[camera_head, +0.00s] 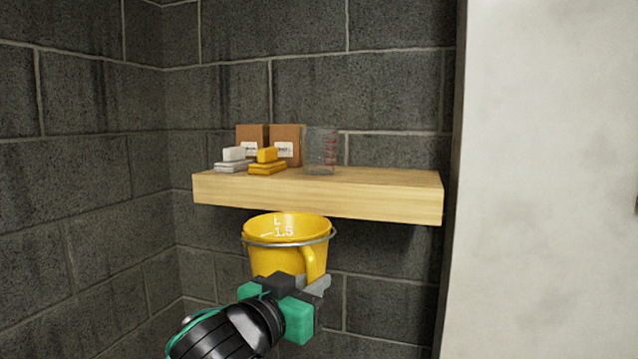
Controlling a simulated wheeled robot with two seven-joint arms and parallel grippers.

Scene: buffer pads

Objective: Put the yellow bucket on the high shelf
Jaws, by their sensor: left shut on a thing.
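The yellow bucket (275,262) is upright in the middle of the head view, with a grey metal rim or handle around it and measuring marks inside. My left gripper (313,284) comes in from the lower left and is shut on the bucket's front handle. The bucket hangs in the air just below the front edge of the wooden shelf (320,195). My right gripper is not in view.
On the shelf stand two brown boxes (252,134), a white block stack (232,163), a yellow block stack (267,165) and a clear measuring cup (320,152). The right part of the shelf is free. Dark block walls stand behind and left, a pale wall (550,180) right.

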